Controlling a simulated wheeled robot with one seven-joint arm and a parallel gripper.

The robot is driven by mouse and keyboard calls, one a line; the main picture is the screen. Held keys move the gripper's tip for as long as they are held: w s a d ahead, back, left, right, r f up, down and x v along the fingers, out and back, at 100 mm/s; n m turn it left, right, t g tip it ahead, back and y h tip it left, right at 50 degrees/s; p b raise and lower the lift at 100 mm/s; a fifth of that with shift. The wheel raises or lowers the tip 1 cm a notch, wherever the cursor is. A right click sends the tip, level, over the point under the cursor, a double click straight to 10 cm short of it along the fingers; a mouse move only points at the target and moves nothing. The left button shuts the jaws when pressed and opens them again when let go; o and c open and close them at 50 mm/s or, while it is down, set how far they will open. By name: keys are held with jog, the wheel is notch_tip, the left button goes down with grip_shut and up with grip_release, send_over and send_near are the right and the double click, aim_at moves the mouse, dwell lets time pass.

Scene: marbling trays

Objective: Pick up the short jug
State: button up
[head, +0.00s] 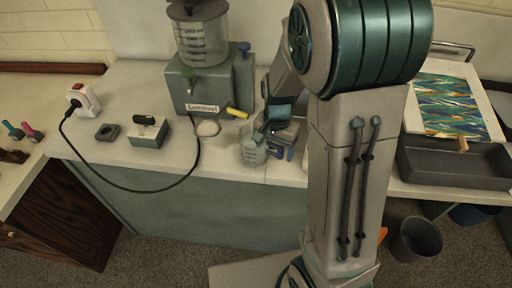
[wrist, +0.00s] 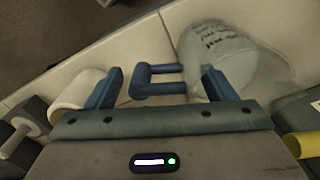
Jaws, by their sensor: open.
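The short jug (head: 253,152) is a clear measuring jug with printed marks, standing upright near the front edge of the counter. In the wrist view its cloudy body (wrist: 230,55) is at the upper right, and its blue handle (wrist: 160,88) points left from it. My gripper (wrist: 161,72) is open. The handle shows between its two blue fingers, and the right finger overlaps the jug's body; I cannot tell whether they touch. In the head view my gripper (head: 277,138) is just right of the jug, partly hiding the handle side.
A dispenser with a large clear container (head: 203,42) stands behind. A white rounded thing (wrist: 78,90) is beside the left finger. A black cable (head: 150,190) hangs over the counter's front edge.

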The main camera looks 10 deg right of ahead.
jog(key=shift+f, duration=0.85)
jog(key=shift+c, duration=0.4)
jog(key=c, duration=1.4)
jog(key=shift+r, duration=0.25)
jog(key=shift+r, duration=0.6)
jog(key=shift+s+a+b, duration=0.95)
jog(key=shift+s+b, duration=0.4)
jog(key=shift+s, duration=1.5)
jog(key=shift+s+a+b, duration=0.9)
jog(key=shift+s+b, duration=0.5)
jog(key=shift+s, duration=1.4)
jog(key=shift+s+a+b, duration=0.95)
jog(key=shift+s+b, duration=0.4)
jog(key=shift+s, duration=1.5)
